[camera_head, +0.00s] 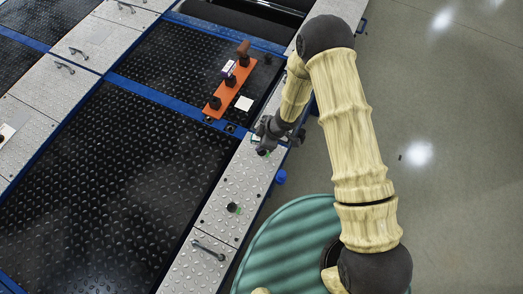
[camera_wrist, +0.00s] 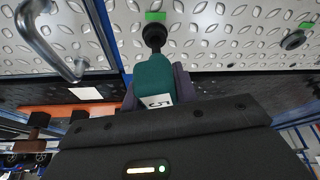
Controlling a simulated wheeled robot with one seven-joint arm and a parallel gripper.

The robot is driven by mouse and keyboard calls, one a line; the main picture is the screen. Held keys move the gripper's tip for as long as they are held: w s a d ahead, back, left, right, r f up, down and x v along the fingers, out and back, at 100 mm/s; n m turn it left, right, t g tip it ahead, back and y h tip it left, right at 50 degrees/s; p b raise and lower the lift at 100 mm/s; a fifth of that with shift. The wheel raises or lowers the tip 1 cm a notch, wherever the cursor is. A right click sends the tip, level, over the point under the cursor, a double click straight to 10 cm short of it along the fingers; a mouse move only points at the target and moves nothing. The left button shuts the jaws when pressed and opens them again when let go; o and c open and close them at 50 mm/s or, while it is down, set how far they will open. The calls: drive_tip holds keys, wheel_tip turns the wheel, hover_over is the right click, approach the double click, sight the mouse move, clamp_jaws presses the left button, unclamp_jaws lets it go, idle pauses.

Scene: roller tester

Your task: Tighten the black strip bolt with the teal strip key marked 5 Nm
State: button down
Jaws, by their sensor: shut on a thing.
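My gripper (camera_wrist: 152,92) is shut on the teal strip key (camera_wrist: 154,72), whose white label reads 5. The key's black socket end (camera_wrist: 154,36) points at the silver strip, beside a green mark. Any bolt under the socket is hidden, and I cannot tell whether it touches the strip. In the head view my gripper (camera_head: 268,136) is over the silver strip (camera_head: 240,182), and the key is mostly hidden there. A black bolt (camera_head: 232,207) with a green mark stands lower on the strip. A round dark bolt head (camera_wrist: 293,40) with a green mark shows at right in the wrist view.
An orange rack (camera_head: 217,101) with several dark-ended tools lies on the black tread plate (camera_head: 110,170), near a white card (camera_head: 244,103). A metal handle (camera_head: 208,250) rises from the strip; one shows large in the wrist view (camera_wrist: 45,38).

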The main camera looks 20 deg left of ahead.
drive_tip(key=shift+r, duration=0.1)
drive_tip(key=shift+r+p, duration=0.3)
drive_tip(key=shift+p, duration=0.1)
drive_tip(key=shift+r+p, duration=1.1)
drive_tip(key=shift+r, duration=0.15)
wheel_tip(320, 180, up, 4)
drive_tip(key=p, duration=0.3)
drive_tip(key=shift+p, duration=0.4)
drive_tip(key=shift+f, duration=0.15)
drive_tip(key=n+p, duration=0.1)
drive_tip(key=p, duration=0.1)
drive_tip(key=shift+r+p, duration=0.25)
drive_tip(key=shift+p, duration=0.15)
drive_tip(key=n+g+p, duration=0.1)
drive_tip(key=n+p, duration=0.1)
drive_tip(key=p, duration=0.6)
drive_tip(key=shift+p, duration=0.4)
drive_tip(key=shift+f, duration=0.25)
